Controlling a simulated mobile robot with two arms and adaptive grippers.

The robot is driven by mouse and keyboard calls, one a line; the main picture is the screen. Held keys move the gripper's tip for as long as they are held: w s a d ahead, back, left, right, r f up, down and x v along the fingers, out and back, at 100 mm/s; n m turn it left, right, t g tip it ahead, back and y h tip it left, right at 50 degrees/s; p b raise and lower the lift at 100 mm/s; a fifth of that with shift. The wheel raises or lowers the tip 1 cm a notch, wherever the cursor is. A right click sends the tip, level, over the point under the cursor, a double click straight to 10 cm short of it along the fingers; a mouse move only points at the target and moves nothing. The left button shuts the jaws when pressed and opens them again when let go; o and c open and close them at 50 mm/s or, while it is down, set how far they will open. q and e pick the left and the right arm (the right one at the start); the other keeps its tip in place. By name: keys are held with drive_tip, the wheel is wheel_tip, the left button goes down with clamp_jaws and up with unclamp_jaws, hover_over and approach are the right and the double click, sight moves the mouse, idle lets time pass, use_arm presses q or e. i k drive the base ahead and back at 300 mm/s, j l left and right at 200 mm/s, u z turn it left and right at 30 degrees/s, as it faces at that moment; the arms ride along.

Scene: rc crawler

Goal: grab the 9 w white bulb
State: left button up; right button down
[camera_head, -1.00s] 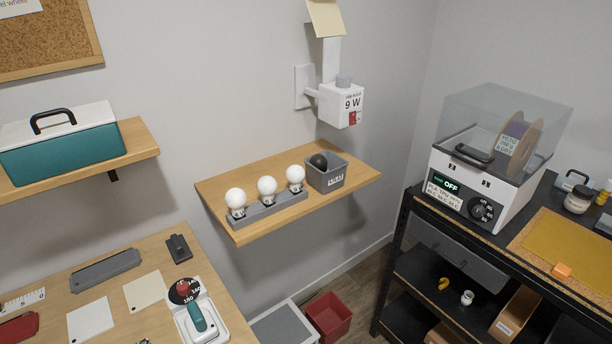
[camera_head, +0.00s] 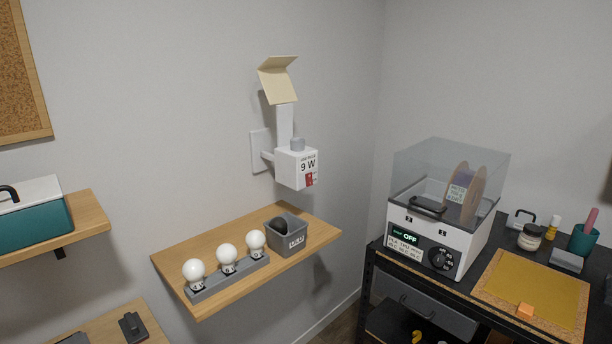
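Three white bulbs stand upright in a grey holder (camera_head: 232,277) on a wooden wall shelf (camera_head: 180,247): a left one (camera_head: 194,270), a middle one (camera_head: 228,253) and a right one (camera_head: 256,240). Small labels on their bases are too small to read. A white wall-mounted box (camera_head: 297,168) above the shelf reads "9 W", with a grey socket-like piece on top. Neither of my grippers is in view.
A grey bin (camera_head: 287,238) holding a dark round object (camera_head: 279,226) stands right of the bulbs. A clear-lidded machine (camera_head: 436,237) sits on a black bench at right. A teal box (camera_head: 32,219) stands on the left shelf.

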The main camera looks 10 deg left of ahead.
sight(255, 240)
drive_tip(key=l+u, duration=0.15)
drive_tip(key=u, duration=0.25)
drive_tip(key=l+u, duration=0.15)
drive_tip(key=u, duration=0.3)
drive_tip(key=l+u, duration=0.2)
drive_tip(key=u, duration=0.2)
drive_tip(key=k+l+u, duration=0.2)
drive_tip(key=l, duration=0.25)
drive_tip(key=k+l+u, duration=0.2)
drive_tip(key=l, duration=0.25)
drive_tip(key=k+l+u, duration=0.2)
drive_tip(key=l, duration=0.25)
drive_tip(key=k+l, duration=0.25)
drive_tip(key=l, duration=0.15)
